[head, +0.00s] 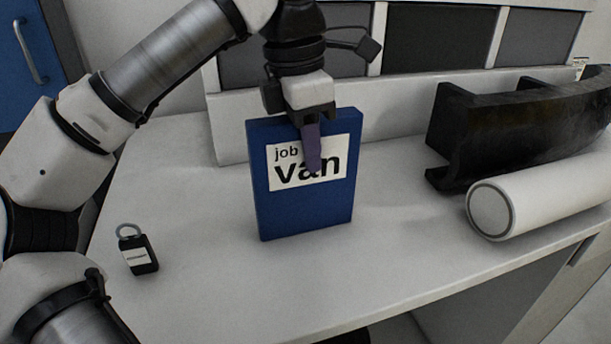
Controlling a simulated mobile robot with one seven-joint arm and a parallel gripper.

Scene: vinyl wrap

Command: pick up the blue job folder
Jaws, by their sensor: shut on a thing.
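The blue job folder (304,211) stands upright in the middle of the white worktop in the head view. Its white label reads "job van". My gripper (312,150) comes down from above at the folder's upper edge and is shut on it. One finger lies in front of the label and covers part of it. The other finger is hidden behind the folder. I cannot tell for sure whether the folder's lower edge touches the worktop.
A black key fob with a ring (138,253) lies at the left on the worktop (400,260). A white roll (545,200) and a black curved bumper-like part (530,125) lie at the right. Grey panels stand behind. The worktop in front of the folder is clear.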

